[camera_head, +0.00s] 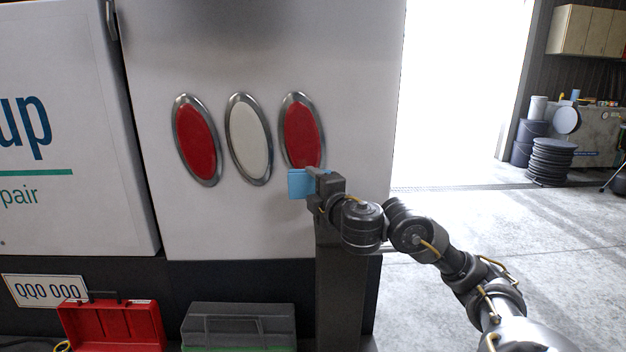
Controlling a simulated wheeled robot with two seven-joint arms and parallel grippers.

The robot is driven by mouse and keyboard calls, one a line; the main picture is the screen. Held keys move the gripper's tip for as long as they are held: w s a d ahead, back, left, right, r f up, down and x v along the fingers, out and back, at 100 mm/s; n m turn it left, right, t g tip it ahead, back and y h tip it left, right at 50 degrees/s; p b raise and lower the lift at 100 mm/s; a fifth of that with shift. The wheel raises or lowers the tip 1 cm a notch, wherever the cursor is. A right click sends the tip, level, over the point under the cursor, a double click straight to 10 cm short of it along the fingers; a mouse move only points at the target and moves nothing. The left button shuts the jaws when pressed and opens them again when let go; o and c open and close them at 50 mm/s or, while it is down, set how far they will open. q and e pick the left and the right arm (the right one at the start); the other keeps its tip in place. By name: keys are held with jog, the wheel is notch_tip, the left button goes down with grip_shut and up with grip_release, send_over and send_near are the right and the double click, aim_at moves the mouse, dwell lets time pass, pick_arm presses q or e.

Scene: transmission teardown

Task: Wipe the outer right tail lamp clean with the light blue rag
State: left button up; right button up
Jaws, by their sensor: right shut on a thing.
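The outer right tail lamp (301,131) is a red oval in a chrome rim on the white vehicle rear. Its lower part looks darker and smudged. My right gripper (312,177) is shut on the light blue rag (298,184), just below the lamp's lower end. The rag's top edge is close to the lamp's lower rim; I cannot tell whether it touches the lamp or the panel. The gripper hides the rag's right side. My left gripper is not in view.
A white oval lamp (249,138) and another red oval lamp (196,140) sit to the left. A red toolbox (112,325) and a grey case (238,325) stand below. Stacked dark discs (551,160) stand far right. The floor right of the vehicle is open.

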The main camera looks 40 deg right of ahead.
aim_at(307, 187)
jog(key=shift+s+a, duration=0.1)
jog(key=shift+s+a+r+p, duration=0.1)
jog(key=shift+s+a+p, duration=0.35)
jog(key=shift+s+p, duration=0.15)
jog(key=shift+s+a+p, duration=0.3)
jog(key=shift+s+a, duration=0.1)
jog(key=shift+s, duration=0.15)
